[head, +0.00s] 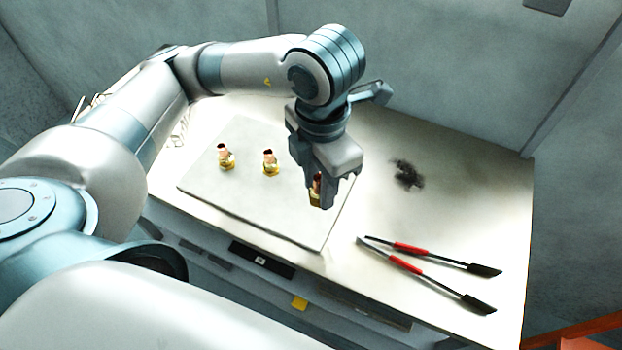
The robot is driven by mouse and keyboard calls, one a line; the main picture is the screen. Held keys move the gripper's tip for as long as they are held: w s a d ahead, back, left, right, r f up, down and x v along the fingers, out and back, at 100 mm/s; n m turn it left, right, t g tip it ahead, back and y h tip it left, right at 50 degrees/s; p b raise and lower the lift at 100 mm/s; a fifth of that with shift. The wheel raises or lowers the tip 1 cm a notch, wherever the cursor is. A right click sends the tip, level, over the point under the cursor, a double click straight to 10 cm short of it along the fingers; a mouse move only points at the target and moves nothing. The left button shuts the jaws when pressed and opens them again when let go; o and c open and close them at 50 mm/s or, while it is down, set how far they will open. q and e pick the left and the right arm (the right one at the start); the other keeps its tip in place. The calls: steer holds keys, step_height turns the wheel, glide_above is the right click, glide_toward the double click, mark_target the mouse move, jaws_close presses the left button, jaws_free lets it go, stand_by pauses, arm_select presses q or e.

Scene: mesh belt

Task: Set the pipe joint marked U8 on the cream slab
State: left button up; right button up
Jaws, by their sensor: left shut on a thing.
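My left gripper (322,190) is shut on a brass and copper pipe joint (314,199), partly hidden between the fingers. It is over the right part of the cream slab (235,200); I cannot tell whether the held joint touches the slab. Two more pipe joints stand on the slab to the left: one near its middle (270,163) and one farther left (226,157). No marking such as U8 is legible on any joint. My right gripper is not in view.
The slab lies on a pale worktable (455,205). Two red-handled tools (412,249) with dark tips lie at the front right. A dark smudge or clump (407,174) is right of the gripper. Thin wire-like items (180,130) lie at the left. The table's right side has free room.

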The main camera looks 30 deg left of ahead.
arm_select(q)
steer(key=w+a+f+p, duration=0.1)
steer(key=w, duration=0.1)
steer(key=w+a+f, duration=0.2)
steer(key=w+a+f+p, duration=0.1)
steer(key=w+a+f, duration=0.1)
steer(key=w, duration=0.1)
steer(key=shift+a+f+p, duration=0.1)
steer(key=shift+a+p, duration=0.1)
steer(key=shift+p, duration=0.1)
steer(key=shift+w+a+f, duration=0.2)
steer(key=shift+w, duration=0.1)
steer(key=shift+s+f+p, duration=0.1)
steer(key=shift+f+p, duration=0.75)
steer(key=shift+f, duration=1.15)
steer(key=shift+f, duration=0.1)
